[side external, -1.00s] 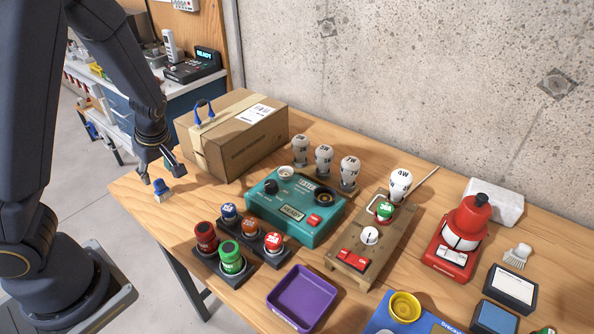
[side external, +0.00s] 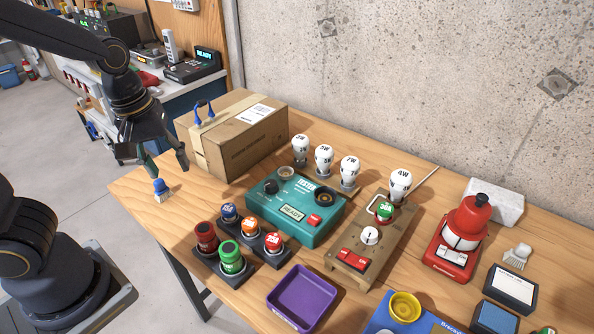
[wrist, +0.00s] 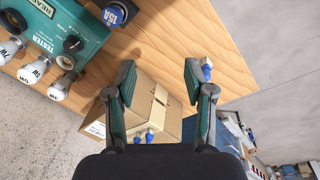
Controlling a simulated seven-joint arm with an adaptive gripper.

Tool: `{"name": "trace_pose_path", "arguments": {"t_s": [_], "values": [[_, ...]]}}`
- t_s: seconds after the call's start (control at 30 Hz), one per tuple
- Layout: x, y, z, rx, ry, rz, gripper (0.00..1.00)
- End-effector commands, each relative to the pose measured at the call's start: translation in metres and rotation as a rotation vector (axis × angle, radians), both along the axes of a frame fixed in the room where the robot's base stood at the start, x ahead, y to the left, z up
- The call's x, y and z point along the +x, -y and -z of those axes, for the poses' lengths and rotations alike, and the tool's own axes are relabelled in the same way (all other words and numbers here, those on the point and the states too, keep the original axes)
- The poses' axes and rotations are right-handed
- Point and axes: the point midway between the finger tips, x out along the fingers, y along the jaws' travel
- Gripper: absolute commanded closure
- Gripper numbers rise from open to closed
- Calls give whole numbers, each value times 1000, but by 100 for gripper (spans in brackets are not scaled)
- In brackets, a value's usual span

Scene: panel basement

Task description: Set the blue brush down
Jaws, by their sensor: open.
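The blue brush (side external: 161,188), a small blue-handled brush with pale bristles, stands on the wooden table near its left edge. It also shows in the wrist view (wrist: 207,66), beside the right finger. My gripper (side external: 168,168) is open, with its fingers spread and pointing down, above and a little behind the brush in the side external view. In the wrist view, nothing is between the fingertips (wrist: 160,78). The brush appears apart from the gripper.
A cardboard box (side external: 240,143) with a blue-handled item on top stands just right of the gripper. A teal tester (side external: 295,207), a holder with coloured fuses (side external: 232,257) and a purple tray (side external: 302,298) lie farther right. Bare table surrounds the brush.

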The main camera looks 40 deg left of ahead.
Motion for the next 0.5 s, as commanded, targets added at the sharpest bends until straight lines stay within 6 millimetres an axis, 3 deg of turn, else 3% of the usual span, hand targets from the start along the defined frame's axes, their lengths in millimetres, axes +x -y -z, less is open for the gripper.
{"name": "trace_pose_path", "arguments": {"t_s": [0.1,0.2,0.33,0.5], "values": [[-13,22,-46,9,176,320,47],[-27,34,-73,108,281,545,47],[-41,43,-92,242,340,730,47],[-47,47,-97,308,351,812,47]]}}
